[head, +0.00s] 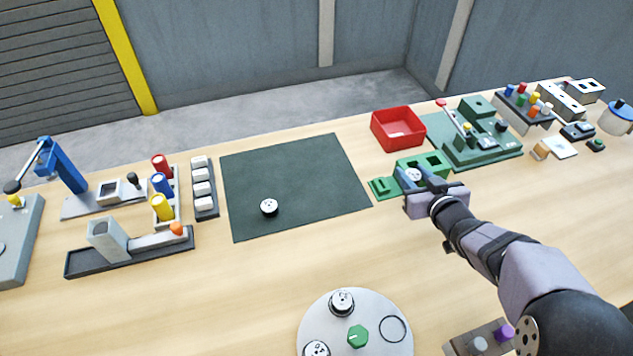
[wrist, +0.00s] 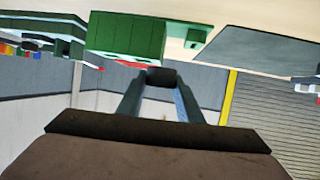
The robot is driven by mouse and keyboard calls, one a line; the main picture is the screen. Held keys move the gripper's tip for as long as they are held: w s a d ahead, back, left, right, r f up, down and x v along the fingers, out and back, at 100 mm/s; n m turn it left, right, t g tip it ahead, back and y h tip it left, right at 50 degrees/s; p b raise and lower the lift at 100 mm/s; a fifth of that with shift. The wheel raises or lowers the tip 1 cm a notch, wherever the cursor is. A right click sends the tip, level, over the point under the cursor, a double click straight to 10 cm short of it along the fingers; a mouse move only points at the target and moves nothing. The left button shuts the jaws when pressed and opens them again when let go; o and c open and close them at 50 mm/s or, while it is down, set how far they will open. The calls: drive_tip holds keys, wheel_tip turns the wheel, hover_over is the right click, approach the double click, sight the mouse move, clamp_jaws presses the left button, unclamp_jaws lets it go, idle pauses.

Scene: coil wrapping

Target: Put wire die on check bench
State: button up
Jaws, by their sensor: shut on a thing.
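My gripper (head: 415,180) is at the near side of a green block with square openings (head: 433,162), right of the dark mat. In the wrist view its fingers (wrist: 162,78) are shut on a small dark cylindrical piece, which looks like the wire die (wrist: 162,74). The head view mostly hides this piece behind the gripper. The green block also shows in the wrist view (wrist: 125,35), with a low green part (head: 383,188) beside it. I cannot tell whether the held piece touches the block. Which fixture is the check bench is not clear.
A dark mat (head: 300,170) carries a white round piece (head: 269,207). A red bin (head: 398,130) and a green lever fixture (head: 480,145) stand behind my gripper. A round grey plate (head: 380,345) holds white pieces in front. Free wood lies between plate and mat.

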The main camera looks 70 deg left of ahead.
wheel_tip(320, 180, up, 3)
drive_tip(key=n+g+b, duration=0.1)
drive_tip(key=g+b, duration=0.1)
hover_over(325, 196)
drive_tip(key=shift+a+f+p, duration=0.1)
drive_tip(key=shift+f+p, duration=0.95)
drive_tip(key=shift+f, duration=4.15)
drive_tip(key=shift+f, duration=0.2)
drive_tip(key=o, duration=1.2)
drive_tip(key=shift+o, duration=0.2)
drive_tip(key=shift+r, duration=0.15)
drive_tip(key=shift+b+v, duration=1.3)
drive_tip(key=shift+v, duration=4.75)
